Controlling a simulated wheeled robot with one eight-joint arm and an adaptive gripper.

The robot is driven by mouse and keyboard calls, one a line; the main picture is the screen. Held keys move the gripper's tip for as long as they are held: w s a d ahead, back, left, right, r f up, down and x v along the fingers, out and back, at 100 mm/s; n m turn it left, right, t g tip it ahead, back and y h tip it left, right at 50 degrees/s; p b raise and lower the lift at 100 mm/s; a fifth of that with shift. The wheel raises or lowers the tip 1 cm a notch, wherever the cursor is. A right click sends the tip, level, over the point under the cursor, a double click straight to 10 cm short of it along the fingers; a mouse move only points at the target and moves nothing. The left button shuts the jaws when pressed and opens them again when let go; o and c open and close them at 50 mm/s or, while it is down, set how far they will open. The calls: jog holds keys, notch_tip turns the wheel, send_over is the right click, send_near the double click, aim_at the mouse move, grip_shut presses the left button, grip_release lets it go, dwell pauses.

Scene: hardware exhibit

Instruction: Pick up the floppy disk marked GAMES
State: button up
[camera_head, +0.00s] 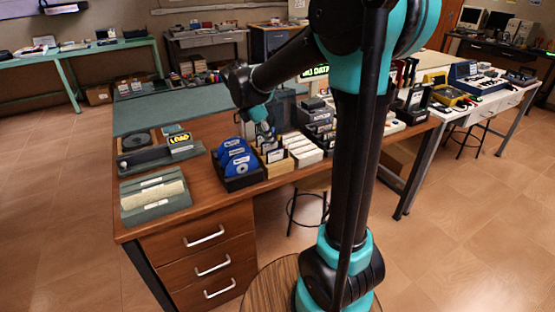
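Blue disks (233,148) with white labels stand in a black tray (245,181) on the wooden desk. Their labels are too small to read, so I cannot tell which is marked GAMES. Just right of the tray, a wooden box (277,168) holds upright items with pale labels, perhaps more disks. My arm reaches in from the upper right. My gripper (265,130) hangs over the back of this wooden box, to the right of and behind the blue disks. Its fingers are small and dark here, so I cannot tell whether they are open or shut. I see nothing held.
A grey-green case (156,195) lies at the desk's front left. White boxes (303,150) and dark stacked items (318,120) crowd the right. My own arm hides part of the desk there.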

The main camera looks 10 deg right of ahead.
aim_at(276, 150)
jog(key=shift+w+x, duration=0.1)
jog(key=shift+x, duration=1.7)
jog(key=shift+w+x, duration=0.15)
jog(key=shift+x, duration=1.6)
jog(key=shift+d, duration=0.1)
grip_shut()
